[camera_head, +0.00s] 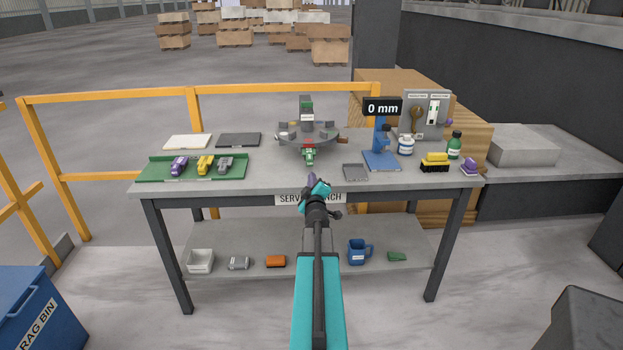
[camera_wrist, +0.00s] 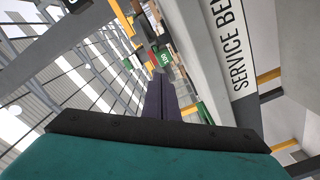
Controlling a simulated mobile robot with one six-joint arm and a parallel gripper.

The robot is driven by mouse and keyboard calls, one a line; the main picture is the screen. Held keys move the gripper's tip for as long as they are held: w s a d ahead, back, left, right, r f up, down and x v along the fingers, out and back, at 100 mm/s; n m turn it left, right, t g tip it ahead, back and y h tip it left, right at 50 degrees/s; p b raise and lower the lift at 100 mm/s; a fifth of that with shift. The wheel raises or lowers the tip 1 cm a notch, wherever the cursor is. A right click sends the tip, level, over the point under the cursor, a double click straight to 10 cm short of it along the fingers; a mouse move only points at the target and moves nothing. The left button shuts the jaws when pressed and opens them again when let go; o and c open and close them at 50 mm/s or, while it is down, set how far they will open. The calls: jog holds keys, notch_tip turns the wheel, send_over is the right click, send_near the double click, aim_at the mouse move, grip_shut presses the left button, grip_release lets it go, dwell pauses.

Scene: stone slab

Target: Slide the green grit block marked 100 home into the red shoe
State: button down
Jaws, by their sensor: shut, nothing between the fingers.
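The red shoe (camera_head: 307,148) sits at the front edge of the grey round carousel in the middle of the bench. The green grit block (camera_head: 310,158) is at the shoe's near end and sticks out toward me. Its pale marking shows in the wrist view (camera_wrist: 164,58); how deep it sits in the shoe is too small to tell. My gripper (camera_head: 317,184) is just in front of the bench's front edge, nearer to me than the block. Its fingers (camera_wrist: 160,98) are shut and empty, apart from the block.
The carousel (camera_head: 283,139) carries several grey pieces. A green tray (camera_head: 240,171) with purple, yellow and grey pieces is at left. A grey tray (camera_head: 355,172) and a blue gauge stand (camera_head: 381,158) reading 0 mm are at right. The bench's front edge (camera_head: 260,187) lies close to my gripper.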

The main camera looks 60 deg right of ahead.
jog(key=shift+b+v, duration=0.55)
jog(key=shift+v, duration=2.3)
